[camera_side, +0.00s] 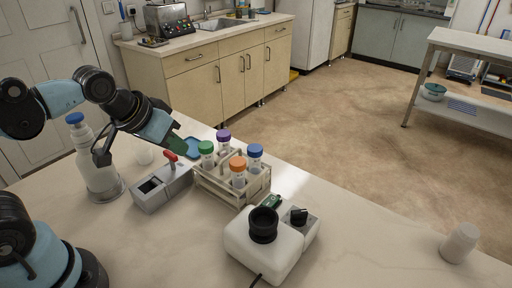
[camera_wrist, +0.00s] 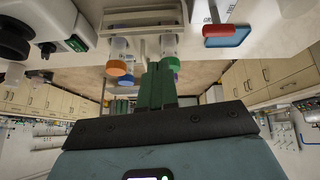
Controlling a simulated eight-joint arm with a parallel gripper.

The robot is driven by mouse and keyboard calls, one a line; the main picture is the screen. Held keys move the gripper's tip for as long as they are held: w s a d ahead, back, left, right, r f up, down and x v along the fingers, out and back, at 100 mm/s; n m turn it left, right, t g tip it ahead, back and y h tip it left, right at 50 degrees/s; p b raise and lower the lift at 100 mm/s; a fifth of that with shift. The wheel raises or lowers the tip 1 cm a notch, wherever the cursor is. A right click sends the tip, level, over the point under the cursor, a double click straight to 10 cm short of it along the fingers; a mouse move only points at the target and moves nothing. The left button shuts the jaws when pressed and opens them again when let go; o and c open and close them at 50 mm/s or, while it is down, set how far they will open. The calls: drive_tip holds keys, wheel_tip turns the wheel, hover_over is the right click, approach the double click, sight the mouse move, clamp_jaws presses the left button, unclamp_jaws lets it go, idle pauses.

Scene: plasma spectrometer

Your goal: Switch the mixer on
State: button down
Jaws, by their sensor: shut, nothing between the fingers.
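The mixer (camera_side: 270,250) is a white box on the near middle of the counter, with a black round cup (camera_side: 264,224) on top. A black knob (camera_side: 298,216) and a small green switch (camera_side: 271,201) are on its right and far sides. In the wrist view the green switch (camera_wrist: 78,44) and the knob (camera_wrist: 47,48) show at the upper left. I cannot tell the switch's position. My gripper (camera_side: 178,146), with dark green fingers, is shut and empty. The fingers (camera_wrist: 156,82) point toward the rack in the wrist view.
A rack (camera_side: 232,190) with several colour-capped tubes stands between my gripper and the mixer. A blue-capped bottle (camera_side: 98,165) stands farther left. A white cup (camera_side: 460,243) is at the right; counter between is clear.

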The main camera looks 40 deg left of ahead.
drive_tip(key=w+d+r+n+g, duration=0.3)
drive_tip(key=w+d+r+n, duration=0.25)
drive_tip(key=d+n, duration=0.2)
drive_tip(key=n+g, duration=0.4)
drive_tip(key=n, duration=0.5)
hover_over(272, 198)
drive_tip(key=shift+w, duration=0.1)
wheel_tip(272, 198, down, 14)
drive_tip(key=shift+r, duration=0.1)
drive_tip(key=shift+f, duration=0.3)
idle(0.4)
